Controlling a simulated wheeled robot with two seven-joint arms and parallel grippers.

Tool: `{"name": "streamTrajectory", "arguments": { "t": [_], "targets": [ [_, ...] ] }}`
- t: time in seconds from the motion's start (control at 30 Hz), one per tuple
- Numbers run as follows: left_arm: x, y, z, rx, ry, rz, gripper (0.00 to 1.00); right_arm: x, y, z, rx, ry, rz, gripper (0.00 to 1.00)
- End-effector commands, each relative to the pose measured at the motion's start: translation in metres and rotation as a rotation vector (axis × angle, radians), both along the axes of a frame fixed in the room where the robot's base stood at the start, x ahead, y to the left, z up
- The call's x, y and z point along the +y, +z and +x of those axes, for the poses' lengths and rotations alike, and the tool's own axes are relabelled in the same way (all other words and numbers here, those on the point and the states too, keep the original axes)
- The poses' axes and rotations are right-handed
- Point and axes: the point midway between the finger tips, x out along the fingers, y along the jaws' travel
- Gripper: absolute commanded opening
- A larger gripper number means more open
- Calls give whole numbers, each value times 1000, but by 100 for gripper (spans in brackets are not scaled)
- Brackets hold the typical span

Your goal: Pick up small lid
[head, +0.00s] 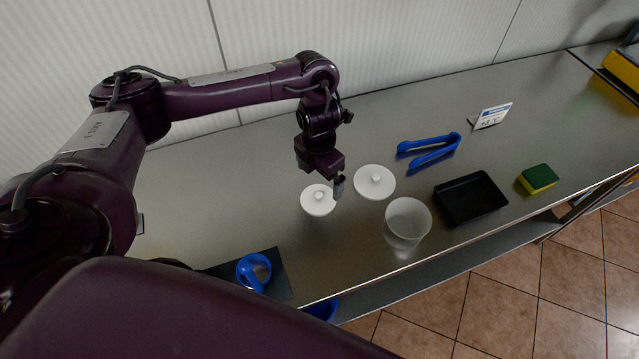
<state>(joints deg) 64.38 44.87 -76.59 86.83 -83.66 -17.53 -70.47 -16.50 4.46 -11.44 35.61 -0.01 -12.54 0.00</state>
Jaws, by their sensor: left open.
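Two round white lids with knobs lie flat on the metal counter. The left one, which looks like the small lid (318,207), is slightly smaller than the right one, the larger lid (375,189). My left gripper (338,187) points down between the two lids, close to the right edge of the small lid. It is open, with nothing visible held in it. I cannot tell its exact height above the counter. My right gripper is not in view.
A translucent tub (407,225) stands near the front edge, beside a black tray (470,199). Blue tongs (430,146), a small sign (491,116) and a green-yellow sponge (538,179) are farther right. A blue roll-like object (252,270) sits on a dark mat (278,287) at front left.

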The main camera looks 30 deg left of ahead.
Motion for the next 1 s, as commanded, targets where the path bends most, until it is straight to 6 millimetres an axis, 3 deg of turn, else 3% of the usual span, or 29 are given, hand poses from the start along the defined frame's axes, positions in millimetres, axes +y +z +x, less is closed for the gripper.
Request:
{"name": "streamTrajectory", "arguments": {
  "t": [0.1, 0.23, 0.6, 0.87, 1.0],
  "targets": [
    [-1, -17, -2, 5, 2, -2, 100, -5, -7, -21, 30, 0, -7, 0],
    [0, -27, -2, 3, 3, -1, 100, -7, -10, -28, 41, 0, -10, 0],
    [-1, -71, -2, 3, 2, 0, 100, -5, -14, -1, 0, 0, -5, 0],
    [0, -73, -1, 1, 2, 1, 100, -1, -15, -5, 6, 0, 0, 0],
    [0, -73, -1, 1, 2, 1, 84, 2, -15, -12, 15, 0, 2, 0]
  ]
}}
